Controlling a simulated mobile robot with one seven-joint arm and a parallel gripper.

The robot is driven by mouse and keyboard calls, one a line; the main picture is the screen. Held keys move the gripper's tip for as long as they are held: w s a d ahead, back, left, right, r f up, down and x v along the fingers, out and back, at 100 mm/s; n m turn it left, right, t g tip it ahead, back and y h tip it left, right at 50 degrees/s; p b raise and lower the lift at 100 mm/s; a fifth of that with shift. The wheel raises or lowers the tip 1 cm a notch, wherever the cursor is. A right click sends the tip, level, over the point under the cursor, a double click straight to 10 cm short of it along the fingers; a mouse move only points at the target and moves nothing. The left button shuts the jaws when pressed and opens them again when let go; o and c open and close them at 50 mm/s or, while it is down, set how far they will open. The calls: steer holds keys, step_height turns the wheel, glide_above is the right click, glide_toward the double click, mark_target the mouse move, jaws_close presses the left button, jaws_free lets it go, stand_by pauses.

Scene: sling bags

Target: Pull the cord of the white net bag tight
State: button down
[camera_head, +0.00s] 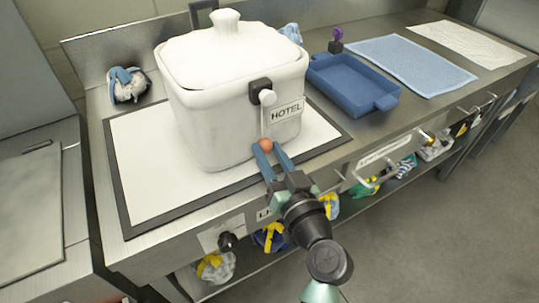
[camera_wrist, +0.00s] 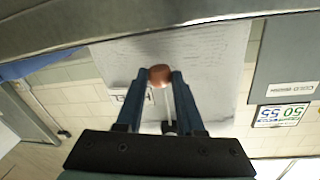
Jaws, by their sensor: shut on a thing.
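A large white, box-shaped body (camera_head: 210,110) with a knobbed top stands upright on a white, dark-edged mat (camera_head: 135,170). It looks more like a lidded pot than a bag; I see no clear netting. Its front has a "HOTEL" label (camera_head: 287,111), a black fitting (camera_head: 260,90) and a white round piece (camera_head: 267,97). My gripper (camera_head: 269,147) is shut on a copper-coloured bead (camera_head: 266,145) in front of the body, below the label. In the wrist view the bead (camera_wrist: 160,75) sits between the fingertips. A thin pale line (camera_wrist: 168,103), perhaps the cord, shows between the fingers.
A small grey-white bundle with a blue tie (camera_head: 128,85) lies at the back left. A blue tray (camera_head: 352,84) and a light blue cloth (camera_head: 412,65) lie to the right. Several small bags with yellow ties (camera_head: 270,238) are below the counter. A handle (camera_head: 372,180) juts from its front.

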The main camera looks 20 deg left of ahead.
steer(key=shift+f, duration=0.3)
steer(key=c, duration=0.5)
jaws_free()
steer(key=b+v, duration=0.1)
steer(key=v, duration=1.2)
steer(key=shift+r, duration=0.1)
